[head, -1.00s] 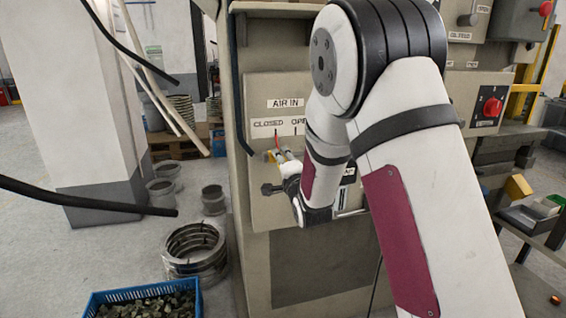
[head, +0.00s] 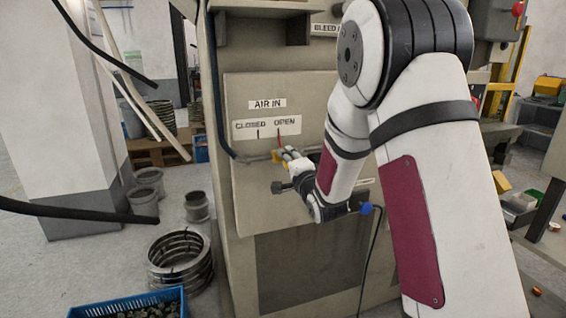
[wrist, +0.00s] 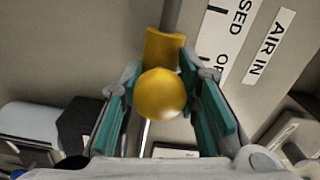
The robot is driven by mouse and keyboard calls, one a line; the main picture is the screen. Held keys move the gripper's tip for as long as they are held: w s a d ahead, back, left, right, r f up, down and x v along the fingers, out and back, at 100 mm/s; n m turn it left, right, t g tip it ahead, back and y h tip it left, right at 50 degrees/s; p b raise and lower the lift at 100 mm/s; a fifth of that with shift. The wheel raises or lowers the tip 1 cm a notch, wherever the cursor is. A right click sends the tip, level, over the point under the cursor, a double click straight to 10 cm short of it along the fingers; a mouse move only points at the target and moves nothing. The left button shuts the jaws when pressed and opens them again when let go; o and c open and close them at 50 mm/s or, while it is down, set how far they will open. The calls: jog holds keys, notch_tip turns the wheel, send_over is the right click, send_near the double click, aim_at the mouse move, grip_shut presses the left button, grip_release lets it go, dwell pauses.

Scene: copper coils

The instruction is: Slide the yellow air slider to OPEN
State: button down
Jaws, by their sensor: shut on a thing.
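The yellow air slider (head: 276,156) is on the beige panel under the AIR IN sign (head: 267,103). Its red pointer lines up under the OPEN word (head: 285,122), right of the CLOSED mark. In the wrist view its round yellow knob (wrist: 160,93) sits between the teal finger pads, with a yellow block behind it on a grey rail. My gripper (head: 285,155) is at the slider and shut on the knob; it also shows in the wrist view (wrist: 163,100). My wrist hides part of the rail's right side in the head view.
A dark knob (head: 281,187) sticks out of the panel below the slider. A blue crate (head: 130,306), metal rings (head: 180,260) and buckets (head: 145,190) stand on the floor at left. A black cable (head: 60,213) crosses the left side.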

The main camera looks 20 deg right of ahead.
jog(key=shift+d+f, duration=0.15)
jog(key=shift+d, duration=0.15)
jog(key=c, duration=1.3)
grip_release()
jog(key=shift+d, duration=0.1)
jog(key=shift+s, duration=0.15)
jog(key=s, duration=1.1)
jog(key=shift+s, duration=0.35)
